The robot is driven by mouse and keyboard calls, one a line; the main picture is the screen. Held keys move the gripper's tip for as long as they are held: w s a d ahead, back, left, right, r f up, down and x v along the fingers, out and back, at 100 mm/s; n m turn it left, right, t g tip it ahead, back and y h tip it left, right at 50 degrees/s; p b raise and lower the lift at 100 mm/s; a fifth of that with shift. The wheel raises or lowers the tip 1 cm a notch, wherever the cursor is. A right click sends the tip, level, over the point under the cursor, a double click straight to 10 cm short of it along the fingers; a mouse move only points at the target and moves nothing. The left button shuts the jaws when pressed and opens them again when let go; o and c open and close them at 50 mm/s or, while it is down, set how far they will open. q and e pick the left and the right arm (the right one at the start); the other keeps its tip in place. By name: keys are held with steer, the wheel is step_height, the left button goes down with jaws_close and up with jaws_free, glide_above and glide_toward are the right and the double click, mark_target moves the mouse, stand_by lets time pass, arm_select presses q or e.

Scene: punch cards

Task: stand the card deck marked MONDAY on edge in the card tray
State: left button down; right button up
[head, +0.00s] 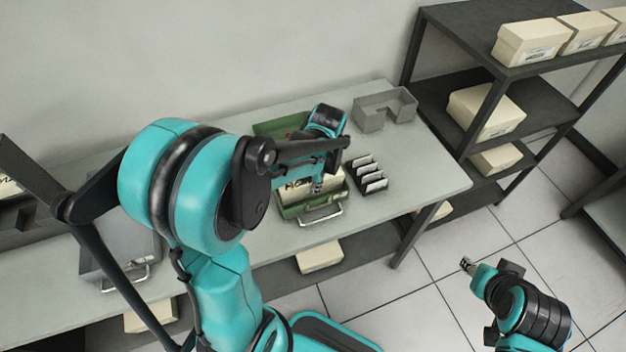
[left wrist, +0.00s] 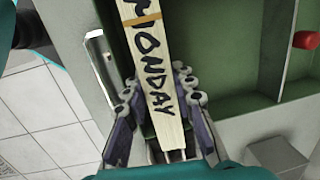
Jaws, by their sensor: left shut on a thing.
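The card deck marked MONDAY (left wrist: 150,70) is a long pale block with black lettering and a tan band. In the left wrist view its near end lies between the fingers of my left gripper (left wrist: 163,135), which is shut on it. In the head view part of the deck (head: 294,188) shows over the open green box (head: 318,207), with my left gripper (head: 318,186) above the box. A grey notched tray (head: 384,108) stands behind, to the right; I cannot tell whether it is the card tray. My right gripper (head: 467,265) is off the table, its jaws unclear.
A black slotted rack (head: 369,176) with white-faced pieces stands right of the green box. A red object (left wrist: 306,40) lies in a green compartment. A grey handled case (head: 118,258) is at left. Shelves with cream boxes (head: 530,42) stand right. The table's right end is clear.

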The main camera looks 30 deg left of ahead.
arm_select(q)
steer(key=c, duration=1.2)
jaws_free()
steer(key=shift+r, duration=0.1)
steer(key=r, duration=0.4)
steer(key=d+r, duration=0.1)
steer(key=r, duration=0.6)
steer(key=shift+d+r, duration=0.35)
steer(key=shift+r, duration=0.05)
steer(key=s+d+f+n+t, duration=0.1)
steer(key=s+d+n+t, duration=0.1)
steer(key=s, duration=0.1)
steer(key=s+d+f+n+t+h+b, duration=0.1)
steer(key=s+d+n+t, duration=0.1)
steer(key=s+n, duration=0.1)
steer(key=s+d+f+n+t+b, duration=0.1)
steer(key=s+d+n+t, duration=0.1)
steer(key=s+n+t, duration=0.1)
steer(key=shift+s+d+f+h, duration=0.15)
steer(key=shift+f+h, duration=0.15)
steer(key=shift+f, duration=0.05)
